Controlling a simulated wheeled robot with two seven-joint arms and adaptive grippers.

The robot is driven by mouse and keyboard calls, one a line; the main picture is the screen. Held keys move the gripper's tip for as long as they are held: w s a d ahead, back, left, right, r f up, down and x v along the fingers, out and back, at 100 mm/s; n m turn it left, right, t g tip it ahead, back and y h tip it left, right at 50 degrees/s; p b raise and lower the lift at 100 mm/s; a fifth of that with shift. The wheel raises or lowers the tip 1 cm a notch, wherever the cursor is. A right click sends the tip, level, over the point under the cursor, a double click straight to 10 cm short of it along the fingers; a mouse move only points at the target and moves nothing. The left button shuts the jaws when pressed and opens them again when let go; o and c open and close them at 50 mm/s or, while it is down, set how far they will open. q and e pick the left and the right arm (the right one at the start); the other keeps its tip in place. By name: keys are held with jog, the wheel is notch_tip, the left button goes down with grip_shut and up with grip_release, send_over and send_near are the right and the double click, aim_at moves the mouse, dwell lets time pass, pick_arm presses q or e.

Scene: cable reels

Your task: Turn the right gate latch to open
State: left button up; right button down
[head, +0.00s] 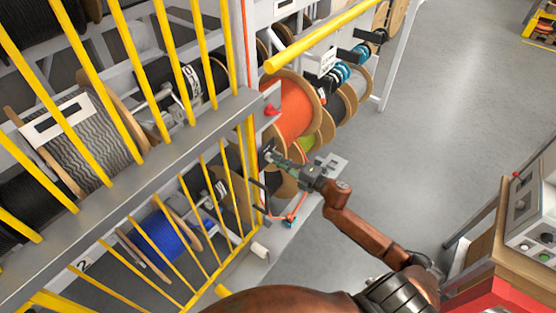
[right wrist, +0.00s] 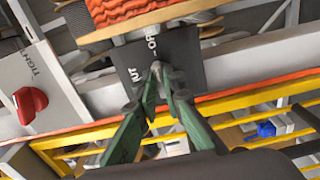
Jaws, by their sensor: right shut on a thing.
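The right gate latch is a small grey handle (right wrist: 158,70) on a dark plate (right wrist: 190,62) with partly hidden white lettering. In the right wrist view the green fingers of my right gripper (right wrist: 162,92) are closed around the handle. In the head view my right gripper (head: 272,156) reaches the latch beside the yellow gate post, just below a red knob (head: 271,111). The latch itself is mostly hidden there by the fingers. My left gripper is not in view.
The red knob also shows in the right wrist view (right wrist: 30,103) on a pale plate lettered "TIGHT". An orange cable reel (head: 292,105) is just behind the latch. Yellow gate bars (head: 125,95) cover the shelves at left. Open floor (head: 440,110) lies to the right.

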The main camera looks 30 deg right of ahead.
jog(key=shift+d, duration=0.1)
jog(key=c, duration=2)
grip_release()
jog(key=shift+c, duration=0.2)
jog(key=v, duration=1.2)
